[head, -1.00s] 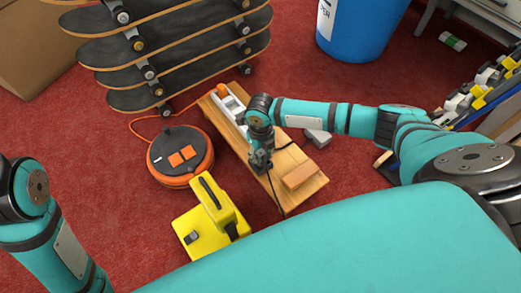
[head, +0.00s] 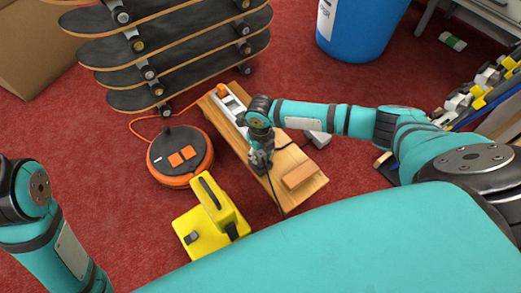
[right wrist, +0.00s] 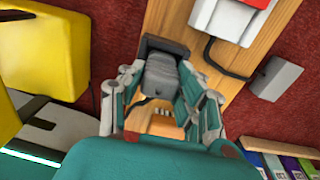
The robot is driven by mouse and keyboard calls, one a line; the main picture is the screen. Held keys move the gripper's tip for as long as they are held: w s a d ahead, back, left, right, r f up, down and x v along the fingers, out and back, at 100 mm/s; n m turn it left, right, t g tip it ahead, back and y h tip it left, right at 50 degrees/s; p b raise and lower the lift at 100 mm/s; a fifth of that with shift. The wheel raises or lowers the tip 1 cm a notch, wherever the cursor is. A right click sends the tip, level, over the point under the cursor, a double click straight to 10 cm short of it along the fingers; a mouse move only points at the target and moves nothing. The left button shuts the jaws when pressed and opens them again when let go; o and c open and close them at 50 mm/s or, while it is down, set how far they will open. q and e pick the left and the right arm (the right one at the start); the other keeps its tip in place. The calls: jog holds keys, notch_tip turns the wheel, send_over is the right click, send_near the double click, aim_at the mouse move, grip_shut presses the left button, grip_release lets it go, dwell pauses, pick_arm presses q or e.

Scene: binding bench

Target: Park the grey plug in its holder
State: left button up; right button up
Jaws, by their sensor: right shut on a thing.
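The grey plug (right wrist: 165,82) is between the fingers of my right gripper (right wrist: 160,88) in the right wrist view. The gripper is shut on it. A dark grey piece (right wrist: 163,46), which looks like the holder, lies right at the plug's far end; I cannot tell whether the plug is seated in it. In the head view my right gripper (head: 262,161) is low over the wooden board (head: 229,123) and hides the plug. A black cord runs from there towards the board's near end. My left arm shows at the left edge, but its gripper is out of view.
A wooden block (head: 299,176) sits on the board's near end. A grey box (head: 320,138) lies right of the board. An orange cable reel (head: 181,155) and a yellow case (head: 208,228) stand left. Stacked skateboards (head: 180,55) and a blue bin (head: 357,27) are behind.

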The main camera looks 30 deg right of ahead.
aim_at(261, 153)
jog(key=shift+f, duration=0.2)
dwell(0.4)
jog(key=o, duration=1.2)
jog(key=shift+c, duration=0.2)
jog(key=shift+r, duration=0.1)
notch_tip(261, 153, up, 12)
